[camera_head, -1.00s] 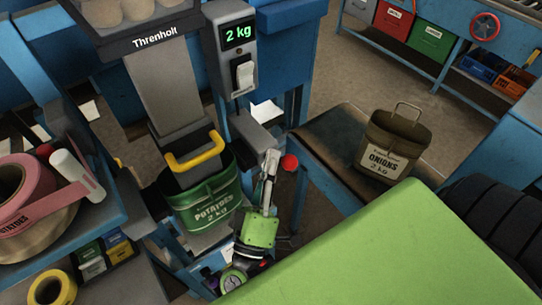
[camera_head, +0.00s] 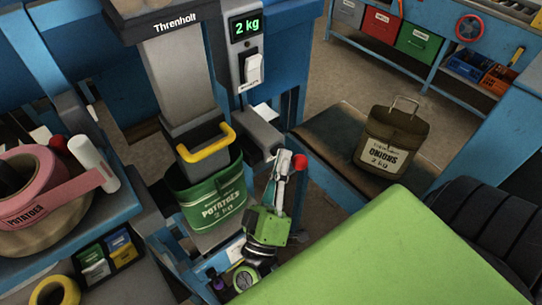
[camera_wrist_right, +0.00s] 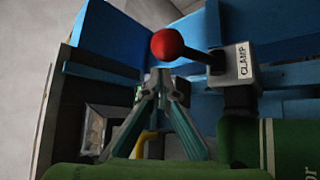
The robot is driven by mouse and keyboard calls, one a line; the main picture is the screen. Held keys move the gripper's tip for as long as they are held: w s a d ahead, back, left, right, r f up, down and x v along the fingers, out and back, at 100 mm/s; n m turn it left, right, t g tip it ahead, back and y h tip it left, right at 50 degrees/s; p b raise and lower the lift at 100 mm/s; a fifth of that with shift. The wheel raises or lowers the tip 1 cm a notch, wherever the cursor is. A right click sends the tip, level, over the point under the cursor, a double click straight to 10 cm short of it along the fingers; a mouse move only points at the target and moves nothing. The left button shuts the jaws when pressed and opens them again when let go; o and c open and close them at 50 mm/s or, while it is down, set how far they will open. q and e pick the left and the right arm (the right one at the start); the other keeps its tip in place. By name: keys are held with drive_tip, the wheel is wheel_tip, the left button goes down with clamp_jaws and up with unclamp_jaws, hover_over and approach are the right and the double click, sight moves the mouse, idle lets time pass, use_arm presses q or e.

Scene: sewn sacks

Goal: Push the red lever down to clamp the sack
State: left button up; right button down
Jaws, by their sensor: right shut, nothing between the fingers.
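The red lever's round knob (camera_head: 299,161) sticks out to the right of the grey clamp box under the scale display. In the right wrist view the knob (camera_wrist_right: 167,44) is on a dark rod from a grey box marked CLAMP (camera_wrist_right: 238,62). My right gripper (camera_head: 284,156) is shut and empty, its fingertips close beside the knob in the head view. In the wrist view the fingertips (camera_wrist_right: 160,77) appear just below the knob; contact cannot be told. The green potatoes sack (camera_head: 222,209) hangs open under the spout, left of my right gripper. My left gripper is not in view.
A yellow handle (camera_head: 207,146) crosses the spout front. An onions sack (camera_head: 388,145) stands on a dark bench to the right. A shelf with a pink label roll (camera_head: 38,190) is at the left. A blue bench with bins is at the back right.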

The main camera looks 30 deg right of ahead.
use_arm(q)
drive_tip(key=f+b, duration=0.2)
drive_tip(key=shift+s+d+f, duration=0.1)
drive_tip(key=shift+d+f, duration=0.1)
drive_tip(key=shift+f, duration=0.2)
use_arm(e)
drive_tip(key=m+h, duration=0.1)
drive_tip(key=f+m+g, duration=0.1)
drive_tip(key=m+h, duration=0.1)
drive_tip(key=shift+s+d+f+h, duration=0.2)
drive_tip(key=shift+s+d+h, duration=0.1)
drive_tip(key=shift+s+d, duration=0.1)
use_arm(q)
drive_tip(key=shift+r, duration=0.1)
use_arm(e)
drive_tip(key=shift+w, duration=0.1)
